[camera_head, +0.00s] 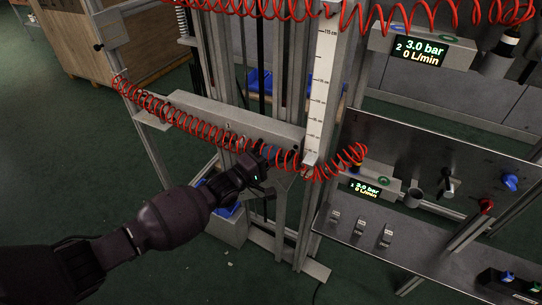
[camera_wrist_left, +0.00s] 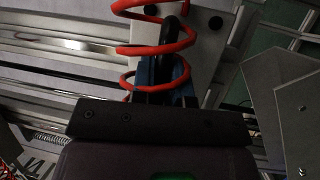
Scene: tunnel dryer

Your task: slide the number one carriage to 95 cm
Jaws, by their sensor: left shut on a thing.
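A light grey crossbar carriage (camera_head: 235,118) spans the upright rails, its right end beside the white scale (camera_head: 320,85), near the scale's lower part. I cannot read a number on it. The scale's small cm marks are hard to read. My left gripper (camera_head: 264,160) is at the lower front of this carriage, behind and among loops of red coiled hose. In the left wrist view the fingers (camera_wrist_left: 167,75) are shut on a dark handle-like part (camera_wrist_left: 175,32), in front of a light plate (camera_wrist_left: 205,45). The red coil (camera_wrist_left: 160,48) crosses in front of it. My right gripper is not in view.
Red coiled hose (camera_head: 180,113) droops across the front. On the right are a flow display marked 1 (camera_head: 366,188), a display marked 2 (camera_head: 420,52), and a shelf (camera_head: 400,255) with small switches. A wooden crate (camera_head: 75,45) stands back left. Green floor lies open at left.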

